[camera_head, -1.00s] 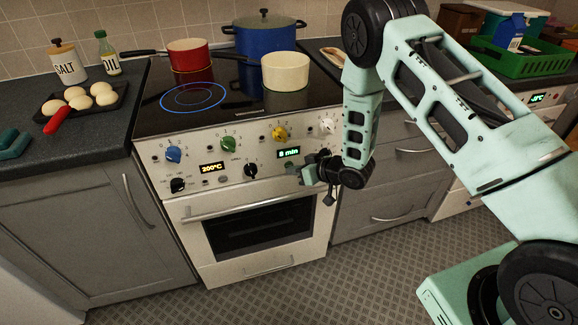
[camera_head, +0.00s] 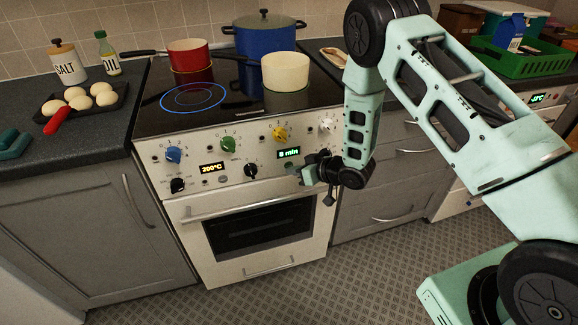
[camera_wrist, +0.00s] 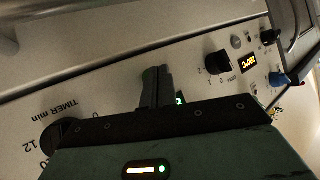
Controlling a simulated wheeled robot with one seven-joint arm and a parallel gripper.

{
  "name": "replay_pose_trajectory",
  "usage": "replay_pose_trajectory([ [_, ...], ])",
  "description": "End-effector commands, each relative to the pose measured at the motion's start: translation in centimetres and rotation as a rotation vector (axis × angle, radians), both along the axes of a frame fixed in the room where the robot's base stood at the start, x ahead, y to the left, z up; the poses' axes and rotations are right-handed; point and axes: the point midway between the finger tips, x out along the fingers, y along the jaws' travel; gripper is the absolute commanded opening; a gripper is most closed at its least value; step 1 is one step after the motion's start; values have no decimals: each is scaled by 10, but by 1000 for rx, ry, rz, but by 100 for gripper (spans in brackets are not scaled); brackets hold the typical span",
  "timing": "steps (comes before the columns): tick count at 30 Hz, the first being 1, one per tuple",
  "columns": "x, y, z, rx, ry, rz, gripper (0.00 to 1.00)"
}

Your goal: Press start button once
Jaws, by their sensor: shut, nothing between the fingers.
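The white oven (camera_head: 262,213) has a front panel with a green display (camera_head: 289,153) reading 8 min and an orange display (camera_head: 212,168) reading 200°C. My gripper (camera_head: 296,171) is shut and empty, with its tips at the panel just below the green display. I cannot tell whether the tips touch the panel. In the wrist view the closed fingers (camera_wrist: 156,88) point at the panel and cover part of the green display (camera_wrist: 180,98). The start button is not clearly visible; the gripper may hide it.
The timer dial (camera_wrist: 61,133) and a black knob (camera_wrist: 217,63) flank the fingers in the wrist view. The oven handle (camera_head: 250,202) runs below the panel. Blue (camera_head: 174,155), green (camera_head: 228,144) and yellow (camera_head: 280,134) knobs sit above. Pots stand on the hob (camera_head: 230,95).

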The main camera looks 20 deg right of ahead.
Motion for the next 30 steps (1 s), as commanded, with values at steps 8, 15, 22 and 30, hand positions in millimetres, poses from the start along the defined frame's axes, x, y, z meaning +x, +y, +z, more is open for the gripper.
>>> replay_pose_trajectory([
  [8, -9, 0, 0, -1, 1, 0, 0],
  [15, -10, 0, 0, 0, 1, 0, 0],
  [22, -30, 0, 0, 1, 4, -2, 0],
  [30, -54, 0, 0, 0, 4, 0, 0],
])
